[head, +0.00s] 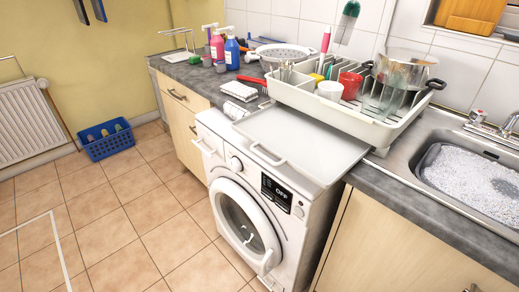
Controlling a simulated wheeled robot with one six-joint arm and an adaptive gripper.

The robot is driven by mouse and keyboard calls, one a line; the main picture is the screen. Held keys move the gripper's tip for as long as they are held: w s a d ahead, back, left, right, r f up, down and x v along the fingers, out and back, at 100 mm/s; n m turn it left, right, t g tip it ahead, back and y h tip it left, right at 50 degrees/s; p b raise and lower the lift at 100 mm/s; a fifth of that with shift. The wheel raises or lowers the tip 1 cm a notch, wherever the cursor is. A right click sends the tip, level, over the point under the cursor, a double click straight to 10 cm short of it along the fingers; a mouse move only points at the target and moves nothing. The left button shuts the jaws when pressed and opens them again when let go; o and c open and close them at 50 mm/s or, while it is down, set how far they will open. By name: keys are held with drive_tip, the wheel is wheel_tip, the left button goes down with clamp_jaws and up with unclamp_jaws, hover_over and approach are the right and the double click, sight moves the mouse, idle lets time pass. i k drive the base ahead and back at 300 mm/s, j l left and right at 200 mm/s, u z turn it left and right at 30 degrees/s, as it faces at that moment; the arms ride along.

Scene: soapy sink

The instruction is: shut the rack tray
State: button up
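The rack tray (305,143) is a flat, pale grey panel in the head view. It is pulled out from under the white dish rack (385,127) and juts forward over the top of the washing machine. A small white bar handle (268,155) is on its front edge. The rack stands on the counter and holds a metal pot (402,70), a red mug (350,84), a white cup (330,91) and glasses. My gripper is not in view.
The sink (472,170) with foam is right of the rack. The washing machine (250,205) stands below the tray. Folded cloths (238,91) and a red-handled brush lie left of it. A blue basket (105,140) sits on the floor, and the tiled floor in front is clear.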

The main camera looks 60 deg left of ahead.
sight(323, 154)
drive_tip(key=u, duration=2.25)
drive_tip(key=i+j, duration=0.05)
drive_tip(key=j, duration=0.05)
